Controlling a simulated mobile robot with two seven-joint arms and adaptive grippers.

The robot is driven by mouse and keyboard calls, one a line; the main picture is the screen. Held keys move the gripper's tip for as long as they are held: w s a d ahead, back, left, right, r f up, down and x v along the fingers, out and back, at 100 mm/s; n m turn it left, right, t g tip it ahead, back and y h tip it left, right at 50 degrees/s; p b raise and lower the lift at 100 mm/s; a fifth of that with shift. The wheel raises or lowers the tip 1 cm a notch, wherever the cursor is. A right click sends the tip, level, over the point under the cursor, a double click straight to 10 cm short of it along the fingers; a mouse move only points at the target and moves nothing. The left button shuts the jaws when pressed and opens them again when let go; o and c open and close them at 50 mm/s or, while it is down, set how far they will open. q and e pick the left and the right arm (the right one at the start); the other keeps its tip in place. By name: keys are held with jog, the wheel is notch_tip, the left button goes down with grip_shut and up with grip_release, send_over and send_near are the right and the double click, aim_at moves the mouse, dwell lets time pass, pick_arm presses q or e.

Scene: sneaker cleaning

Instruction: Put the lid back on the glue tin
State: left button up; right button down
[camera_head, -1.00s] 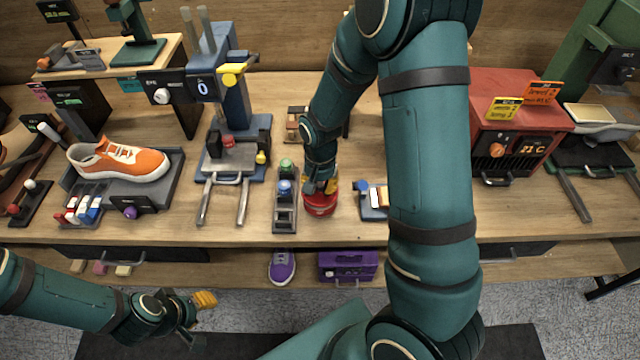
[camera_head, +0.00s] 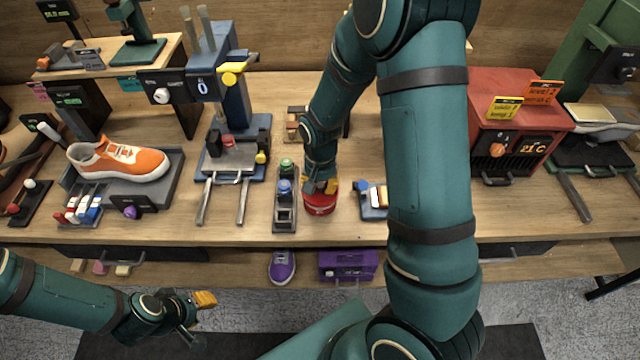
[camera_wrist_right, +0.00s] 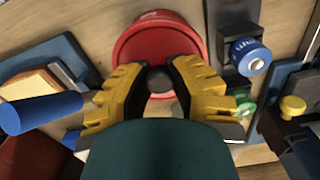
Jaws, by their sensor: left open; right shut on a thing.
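The red glue tin (camera_head: 320,204) stands near the front edge of the bench, and it also shows at the top of the right wrist view (camera_wrist_right: 150,18). My right gripper (camera_head: 322,186) is directly over it, pointing down. In the right wrist view its yellow fingers (camera_wrist_right: 155,85) are shut around the dark round knob of the lid (camera_wrist_right: 158,82). The knob is over the tin; the fingers hide much of the lid, and I cannot tell whether it is fully seated. My left gripper (camera_head: 204,300) is open and empty, low in front of the bench, far from the tin.
A rack with green and blue-capped bottles (camera_head: 285,187) stands close left of the tin. A small tray (camera_head: 373,207) with a blue-handled tool and blocks is close right. A purple shoe (camera_head: 282,267) and purple box (camera_head: 348,265) sit on the shelf below.

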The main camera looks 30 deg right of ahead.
jog(key=shift+f, duration=0.15)
dwell(0.5)
jog(key=shift+c, duration=1.2)
grip_release()
jog(key=shift+r+p, duration=2.8)
jog(key=shift+r, duration=0.75)
